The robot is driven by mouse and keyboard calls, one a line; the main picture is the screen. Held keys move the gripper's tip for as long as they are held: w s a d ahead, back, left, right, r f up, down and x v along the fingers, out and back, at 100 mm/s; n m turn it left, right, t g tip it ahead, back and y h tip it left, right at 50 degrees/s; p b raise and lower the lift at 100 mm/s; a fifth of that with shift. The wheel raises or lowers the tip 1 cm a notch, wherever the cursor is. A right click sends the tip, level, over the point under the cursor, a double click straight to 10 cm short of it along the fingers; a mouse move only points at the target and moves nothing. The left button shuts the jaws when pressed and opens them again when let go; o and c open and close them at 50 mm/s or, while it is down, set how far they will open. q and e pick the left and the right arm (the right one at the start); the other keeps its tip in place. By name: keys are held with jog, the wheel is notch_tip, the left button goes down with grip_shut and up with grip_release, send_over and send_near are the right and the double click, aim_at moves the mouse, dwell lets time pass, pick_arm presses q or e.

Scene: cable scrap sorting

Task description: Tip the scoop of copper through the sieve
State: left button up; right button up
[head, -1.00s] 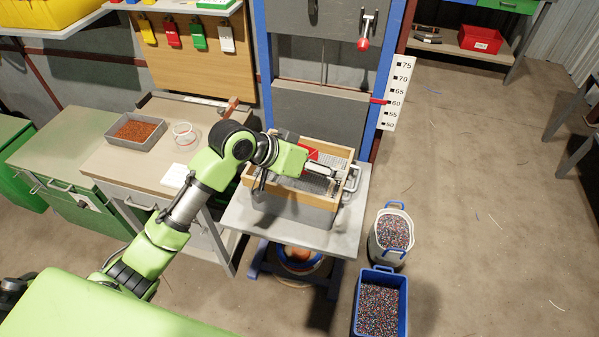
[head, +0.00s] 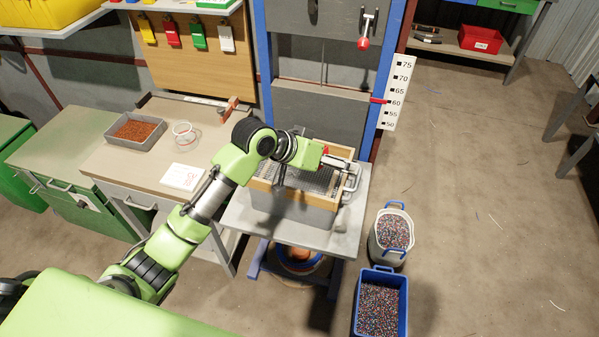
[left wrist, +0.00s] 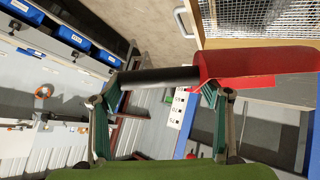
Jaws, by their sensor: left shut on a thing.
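My left gripper (head: 340,162) is above the wood-framed sieve (head: 262,184), near its back right part. In the left wrist view the gripper (left wrist: 165,90) is shut on the black handle of a red scoop (left wrist: 235,67). Only a small red part of the scoop (head: 325,152) shows in the head view. The scoop looks tilted, and no copper can be made out in it. The sieve's wire mesh (left wrist: 265,12) shows beside the scoop in the wrist view. The sieve sits on a grey bin (head: 290,208). My right gripper is out of view.
A grey tray of copper granules (head: 115,142) and a clear round container (head: 183,133) stand on the left bench. A white bucket (head: 392,252) and a blue bin (head: 402,305) of mixed granules stand on the floor, right of the sieve's table. The floor farther right is largely clear.

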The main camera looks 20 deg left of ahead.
pick_arm(q)
jog(key=w+d+f+n+b, duration=0.1)
jog(key=w+d+f+b, duration=0.1)
jog(key=w+d, duration=0.3)
jog(key=shift+w+f+n+t, duration=0.3)
jog(key=shift+w+f, duration=0.4)
jog(key=shift+w, duration=0.75)
dwell(0.9)
jog(key=shift+w+a+r+n+h, duration=0.2)
jog(key=shift+a+r+n+h, duration=0.1)
jog(key=shift+a, duration=0.15)
jog(key=shift+w+a+r+n+h, duration=0.2)
jog(key=shift+a+r, duration=0.1)
jog(key=shift+a, duration=0.15)
jog(key=shift+a, duration=0.1)
dwell(0.3)
jog(key=shift+w+a+r+n+h+b, duration=0.2)
jog(key=shift+a+r+n+h+b, duration=0.1)
jog(key=shift+a+r+h, duration=0.15)
jog(key=shift+w+a+r+n+h+b, duration=0.2)
jog(key=shift+a+r+h+b, duration=0.15)
jog(key=shift+a, duration=0.2)
jog(key=shift+c, duration=0.2)
